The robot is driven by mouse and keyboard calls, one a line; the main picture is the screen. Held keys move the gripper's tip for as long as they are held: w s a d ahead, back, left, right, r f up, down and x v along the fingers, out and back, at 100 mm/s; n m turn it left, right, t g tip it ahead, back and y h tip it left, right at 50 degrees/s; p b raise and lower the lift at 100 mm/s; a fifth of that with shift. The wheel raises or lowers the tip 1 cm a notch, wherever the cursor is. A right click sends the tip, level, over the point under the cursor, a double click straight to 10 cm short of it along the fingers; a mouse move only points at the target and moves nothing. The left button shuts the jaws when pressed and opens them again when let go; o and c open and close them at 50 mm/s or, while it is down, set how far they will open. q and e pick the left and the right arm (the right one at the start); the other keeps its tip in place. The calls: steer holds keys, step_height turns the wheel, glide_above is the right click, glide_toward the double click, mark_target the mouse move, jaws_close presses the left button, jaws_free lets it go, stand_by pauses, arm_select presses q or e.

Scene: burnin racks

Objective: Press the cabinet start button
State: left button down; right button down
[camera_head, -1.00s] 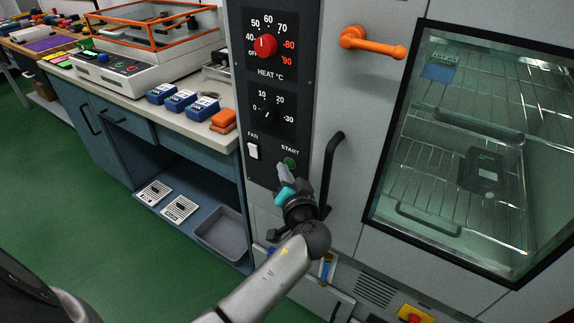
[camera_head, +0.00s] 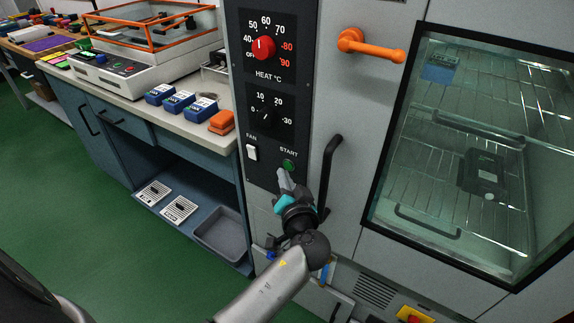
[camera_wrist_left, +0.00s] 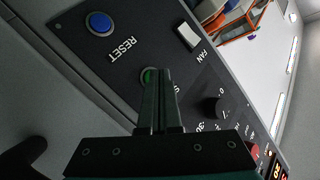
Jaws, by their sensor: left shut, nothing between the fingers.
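The green start button (camera_head: 289,165) sits on the dark control panel (camera_head: 262,133), under the START label. In the left wrist view, the green button (camera_wrist_left: 149,75) is partly hidden behind my fingers. My left gripper (camera_head: 283,175) is shut and empty. Its fingertips are just below the button in the head view, and I cannot tell whether they touch the panel. In the left wrist view, the closed fingers (camera_wrist_left: 160,85) point at the panel beside the button. My right gripper is not in view.
A white FAN switch (camera_head: 252,153) is left of the button, and a blue RESET button (camera_wrist_left: 99,23) shows in the left wrist view. A black handle (camera_head: 329,175) stands close right of my gripper. The orange handle (camera_head: 370,45) and glass door (camera_head: 470,150) are further right.

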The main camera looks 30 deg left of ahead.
arm_select(q)
steer(key=s, duration=0.3)
steer(key=s+p, duration=0.1)
steer(key=s, duration=0.1)
steer(key=shift+a+r, duration=0.1)
steer(key=shift+a, duration=0.2)
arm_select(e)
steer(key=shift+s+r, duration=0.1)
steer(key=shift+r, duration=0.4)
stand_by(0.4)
